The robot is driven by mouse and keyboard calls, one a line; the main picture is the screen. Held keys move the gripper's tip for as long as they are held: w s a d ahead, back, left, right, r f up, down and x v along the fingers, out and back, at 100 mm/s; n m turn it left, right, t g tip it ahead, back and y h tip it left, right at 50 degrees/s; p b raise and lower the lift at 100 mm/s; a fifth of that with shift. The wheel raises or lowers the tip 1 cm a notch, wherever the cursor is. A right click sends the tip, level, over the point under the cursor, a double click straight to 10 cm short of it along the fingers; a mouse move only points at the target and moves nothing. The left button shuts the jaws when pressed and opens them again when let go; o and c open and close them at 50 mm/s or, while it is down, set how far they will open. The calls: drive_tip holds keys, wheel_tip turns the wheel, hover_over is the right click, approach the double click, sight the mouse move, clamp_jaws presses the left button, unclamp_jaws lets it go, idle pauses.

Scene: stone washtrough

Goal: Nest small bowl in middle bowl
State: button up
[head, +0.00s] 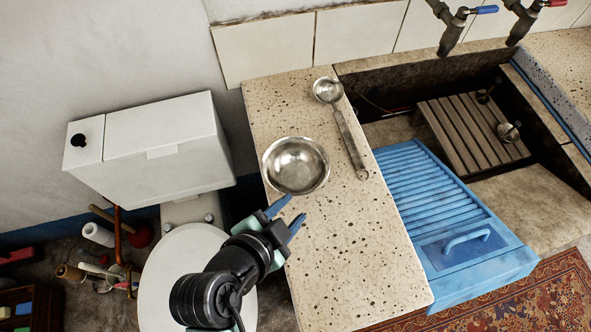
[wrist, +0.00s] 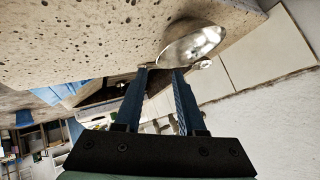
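A shiny metal bowl (head: 296,165) sits upright on the speckled stone counter (head: 345,260), near its left edge. Its inside looks empty, with a paler round patch at the bottom. I cannot tell whether a second bowl is nested inside it; no other separate bowl shows. My gripper (head: 293,210) is just in front of the bowl, its two blue fingers apart with nothing visibly held. The wrist view shows the gripper (wrist: 160,70) open, with the bowl (wrist: 193,46) beyond the fingertips. I cannot tell whether the fingers touch the bowl.
A metal ladle (head: 350,140) lies behind and right of the bowl. A blue ribbed washboard (head: 445,205) and a wooden slatted rack (head: 475,130) are in the trough at right. A white toilet (head: 150,145) stands left of the counter. The counter's front is clear.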

sight(313, 187)
drive_tip(key=x, duration=1.2)
drive_tip(key=shift+d, duration=0.15)
clamp_jaws()
drive_tip(key=shift+r, duration=0.1)
idle(1.0)
